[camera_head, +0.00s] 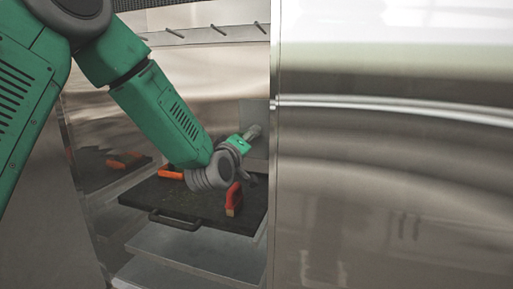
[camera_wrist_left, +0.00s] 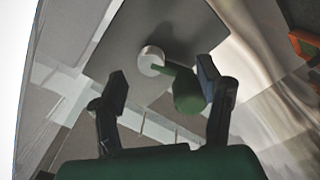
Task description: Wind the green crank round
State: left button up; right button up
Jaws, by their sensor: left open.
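The green crank (camera_wrist_left: 188,92) shows in the left wrist view as a thick green grip with a thin arm reaching to a round white hub (camera_wrist_left: 150,60). The hub sits on a square grey plate (camera_wrist_left: 195,35). My left gripper (camera_wrist_left: 162,82) is open, with the crank's grip between its fingers in the picture, close beside the right finger. I cannot tell whether they touch. In the head view my left gripper (camera_head: 252,132) is in front of the grey plate on the cabinet's back wall, and the crank cannot be made out there. My right gripper is not in view.
Below my left wrist is a black tray (camera_head: 160,195) with a front handle, carrying an orange-handled item (camera_head: 171,173) and a red one (camera_head: 234,200). Pegs (camera_head: 219,30) line the wall above. A large shiny steel panel (camera_head: 390,180) closes off the right side.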

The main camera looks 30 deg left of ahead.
pick_arm(q)
jog(key=v, duration=0.7)
jog(key=shift+s+d+b, duration=0.15)
jog(key=shift+s+b, duration=0.25)
